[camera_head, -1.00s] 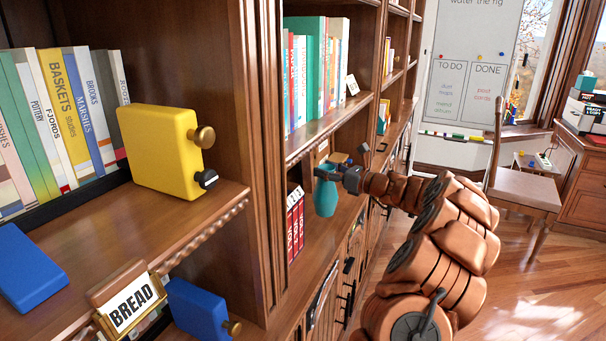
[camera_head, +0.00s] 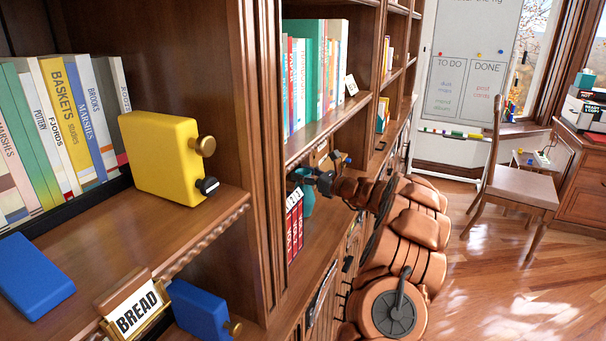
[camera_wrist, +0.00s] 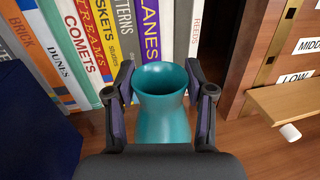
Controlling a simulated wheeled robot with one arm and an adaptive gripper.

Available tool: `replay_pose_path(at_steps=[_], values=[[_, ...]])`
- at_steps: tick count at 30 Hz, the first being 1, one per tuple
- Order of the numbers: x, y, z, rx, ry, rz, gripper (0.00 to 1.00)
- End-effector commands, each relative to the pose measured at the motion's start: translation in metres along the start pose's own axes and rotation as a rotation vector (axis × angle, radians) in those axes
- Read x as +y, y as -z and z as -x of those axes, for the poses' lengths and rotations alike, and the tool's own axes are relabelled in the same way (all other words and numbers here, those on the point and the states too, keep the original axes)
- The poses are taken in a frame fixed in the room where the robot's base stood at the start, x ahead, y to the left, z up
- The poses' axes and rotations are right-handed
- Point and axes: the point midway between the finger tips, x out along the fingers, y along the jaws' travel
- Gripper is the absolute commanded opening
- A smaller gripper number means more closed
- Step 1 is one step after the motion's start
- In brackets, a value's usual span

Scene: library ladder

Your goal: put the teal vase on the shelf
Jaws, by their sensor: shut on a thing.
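The teal vase (camera_head: 307,203) is inside the lower bay of the bookcase in the head view, partly hidden by red books and my gripper (camera_head: 318,179). In the wrist view the vase (camera_wrist: 163,122) stands mouth-up between the two fingers of my gripper (camera_wrist: 160,88), which is shut on it. Its base is hidden by the gripper, so I cannot tell whether it touches the shelf board (camera_head: 318,232) below.
Red books (camera_head: 294,228) stand just in front of the vase in the head view. In the wrist view, a row of books (camera_wrist: 100,45) is behind it, a dark blue thing (camera_wrist: 35,120) is at left, and a wooden ledge (camera_wrist: 288,102) with LOW and MIDDLE labels is at right.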

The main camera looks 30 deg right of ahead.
Motion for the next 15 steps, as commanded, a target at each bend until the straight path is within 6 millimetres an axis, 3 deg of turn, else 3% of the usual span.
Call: replay_pose_path(at_steps=[8, 9, 15], values=[[0.0, 0.0018, 0.0, -0.002, 0.0, -0.001, 0.0], [-0.0001, 0.0026, 0.0002, -0.002, 0.0, -0.001, 0.55], [0.0002, 0.0024, 0.0001, -0.001, 0.0, -0.001, 0.75]])
